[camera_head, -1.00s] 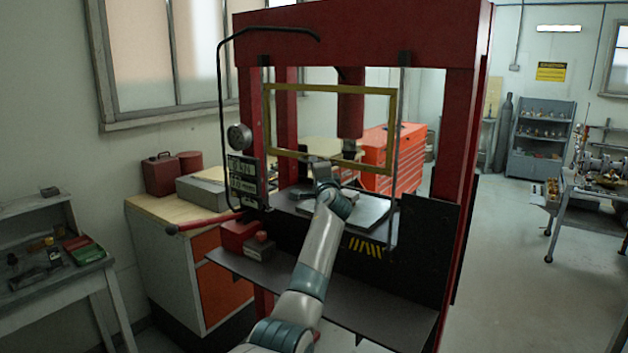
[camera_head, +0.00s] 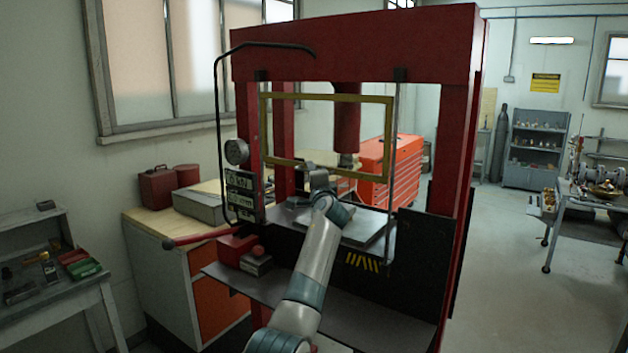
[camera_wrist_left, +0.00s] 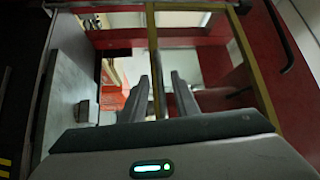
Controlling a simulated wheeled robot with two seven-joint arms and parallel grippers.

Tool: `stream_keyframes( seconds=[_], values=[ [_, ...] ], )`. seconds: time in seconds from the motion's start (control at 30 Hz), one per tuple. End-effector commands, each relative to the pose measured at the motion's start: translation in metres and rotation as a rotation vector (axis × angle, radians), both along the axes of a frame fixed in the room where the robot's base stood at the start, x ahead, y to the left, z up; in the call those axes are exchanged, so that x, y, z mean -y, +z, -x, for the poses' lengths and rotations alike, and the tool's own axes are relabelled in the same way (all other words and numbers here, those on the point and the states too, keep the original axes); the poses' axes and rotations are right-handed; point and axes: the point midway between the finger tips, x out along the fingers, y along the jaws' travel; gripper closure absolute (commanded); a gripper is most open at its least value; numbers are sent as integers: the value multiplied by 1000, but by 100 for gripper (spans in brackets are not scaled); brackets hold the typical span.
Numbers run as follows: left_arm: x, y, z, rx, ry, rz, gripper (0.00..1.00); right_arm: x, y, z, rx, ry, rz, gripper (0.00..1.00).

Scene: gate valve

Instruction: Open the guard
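The guard (camera_head: 388,135) is a yellow rectangular frame with a clear middle, hanging upright across the front of the red press (camera_head: 350,40). My left gripper (camera_head: 319,172) is at the guard's lower bar in the head view, and the arm hides part of the press bed behind it. In the left wrist view the yellow guard frame (camera_wrist_left: 152,25) runs toward the two grey fingers (camera_wrist_left: 163,82). The fingers stand apart, one on each side of a thin bar; I cannot tell whether they touch it. My right gripper is not in view.
A press ram (camera_head: 346,120) hangs behind the guard. A black bent tube (camera_head: 218,110) and a red lever (camera_head: 195,238) stick out at the left. A dark shelf (camera_head: 380,318) juts out below the bed. An orange tool cabinet (camera_head: 405,175) stands behind; open floor lies right.

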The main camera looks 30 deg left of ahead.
Motion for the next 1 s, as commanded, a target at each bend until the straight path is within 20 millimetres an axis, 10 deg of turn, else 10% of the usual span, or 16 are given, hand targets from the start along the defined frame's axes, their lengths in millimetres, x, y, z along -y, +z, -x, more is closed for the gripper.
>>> stream_keyframes(
  seconds=[1.0],
  values=[
    [80, -20, 90, 3, -2, 1, 72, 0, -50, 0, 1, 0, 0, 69]
  ],
)
